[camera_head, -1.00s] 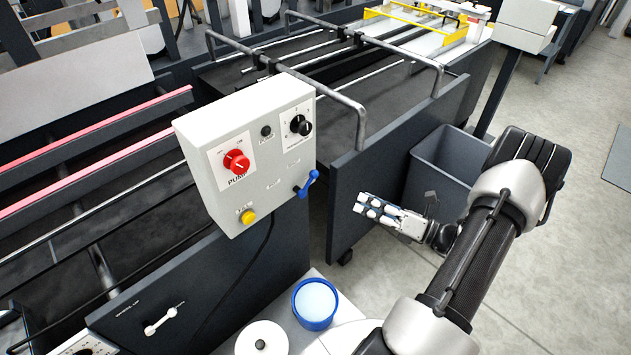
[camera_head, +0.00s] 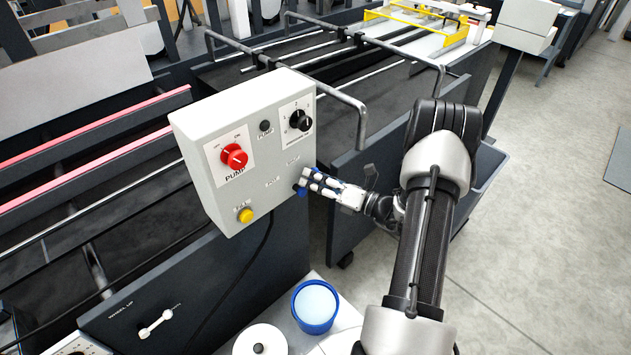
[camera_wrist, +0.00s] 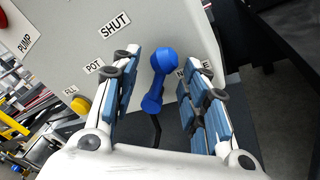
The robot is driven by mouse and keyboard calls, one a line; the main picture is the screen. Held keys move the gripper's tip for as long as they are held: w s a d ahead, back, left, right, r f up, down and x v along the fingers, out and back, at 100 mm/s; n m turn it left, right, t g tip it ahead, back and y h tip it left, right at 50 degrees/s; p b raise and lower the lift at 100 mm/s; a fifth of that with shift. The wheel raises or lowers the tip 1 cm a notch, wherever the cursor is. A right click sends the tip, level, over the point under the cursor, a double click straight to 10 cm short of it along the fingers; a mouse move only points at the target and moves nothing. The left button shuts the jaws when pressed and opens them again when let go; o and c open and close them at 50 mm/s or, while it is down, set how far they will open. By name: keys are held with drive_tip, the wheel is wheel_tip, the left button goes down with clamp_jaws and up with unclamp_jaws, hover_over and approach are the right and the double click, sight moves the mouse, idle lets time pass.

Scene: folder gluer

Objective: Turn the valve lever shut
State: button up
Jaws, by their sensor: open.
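The valve lever (camera_wrist: 153,92) is blue with rounded ends and sits on the face of the grey control box (camera_head: 215,140). In the wrist view it stands between my two fingers, with gaps on both sides. A SHUT label (camera_wrist: 115,25) is above and left of it, a POT label (camera_wrist: 94,66) is to the left, and a label on the right is partly covered by a finger. My gripper (camera_head: 308,182) is open at the lower right of the box face. In the head view it hides most of the lever. Which lever end is the pivot is unclear.
The box also carries a red pump knob (camera_head: 234,156), a black selector knob (camera_head: 300,121) and a yellow button (camera_head: 245,215). A blue-rimmed pot (camera_head: 315,307) and a white lid (camera_head: 260,340) stand below. A metal rail (camera_head: 362,115) runs behind the box.

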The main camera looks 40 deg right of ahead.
drive_tip(key=shift+c, duration=0.3)
clamp_jaws()
idle(0.3)
